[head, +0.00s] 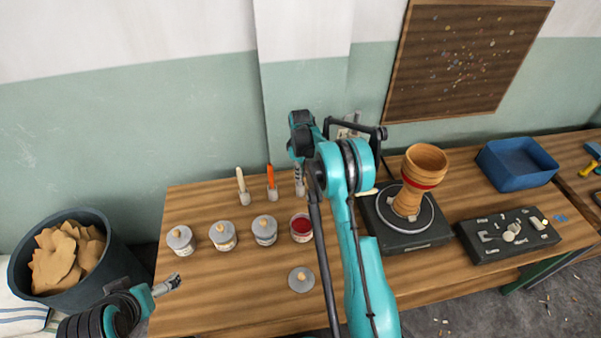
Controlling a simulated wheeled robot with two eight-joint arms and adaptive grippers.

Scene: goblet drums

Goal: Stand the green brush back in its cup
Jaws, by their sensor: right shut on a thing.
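My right gripper (299,178) points down at the back of the bench, just right of the orange brush. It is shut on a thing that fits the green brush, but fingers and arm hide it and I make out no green. A cream brush (240,178) and an orange brush (270,174) stand upright in small cups (245,199) to its left. I cannot make out the green brush's cup. My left gripper (168,285) hangs near the bench's left edge, away from the brushes; its jaw opening is too small to judge.
Lidded jars (222,236) and an open red jar (301,228) stand in front of the brushes, with a loose lid (301,280) nearer. A goblet drum (411,190) stands on a turntable (400,238) to the right. A dark tool tray (480,248) and blue bin (530,172) are farther right.

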